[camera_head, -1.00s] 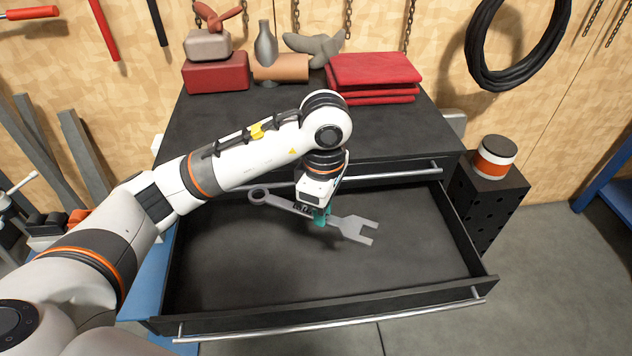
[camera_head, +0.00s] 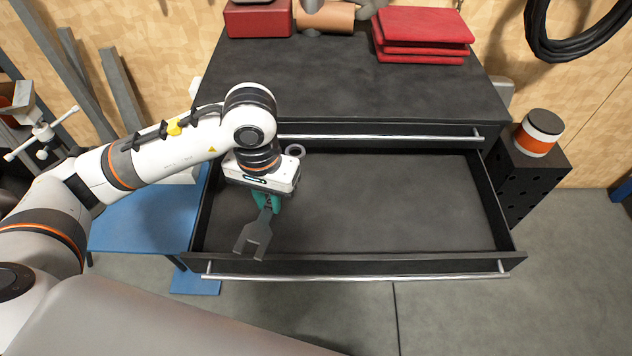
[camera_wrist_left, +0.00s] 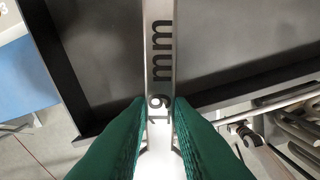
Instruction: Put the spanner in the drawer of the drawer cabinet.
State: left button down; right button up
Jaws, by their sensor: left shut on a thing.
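The grey spanner (camera_head: 254,238) is in my left gripper (camera_head: 266,202), whose green fingers are shut around its handle. Its open jaw points to the drawer front and its ring end shows behind the wrist. The spanner is over the left part of the open drawer (camera_head: 390,205) of the black drawer cabinet (camera_head: 340,95). I cannot tell whether it touches the drawer floor. In the left wrist view, the handle (camera_wrist_left: 158,45) with its size marking runs between the green fingers (camera_wrist_left: 157,108). My right gripper is not in view.
The drawer is pulled out and otherwise empty, with free room to the right. Its front wall (camera_head: 370,264) and side walls stand up around it. A blue table (camera_head: 140,222) is left of it. A black stand (camera_head: 525,180) with an orange-banded can (camera_head: 538,133) is at right.

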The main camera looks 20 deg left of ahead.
aim_at(350, 213)
jog(key=i+l+u, duration=0.15)
jog(key=l+u, duration=0.3)
jog(key=i+l+u, duration=0.1)
jog(key=l+u, duration=0.15)
jog(key=u, duration=0.2)
jog(key=l+u, duration=0.6)
jog(key=l, duration=0.65)
jog(key=k+l+u, duration=0.1)
jog(key=l, duration=0.65)
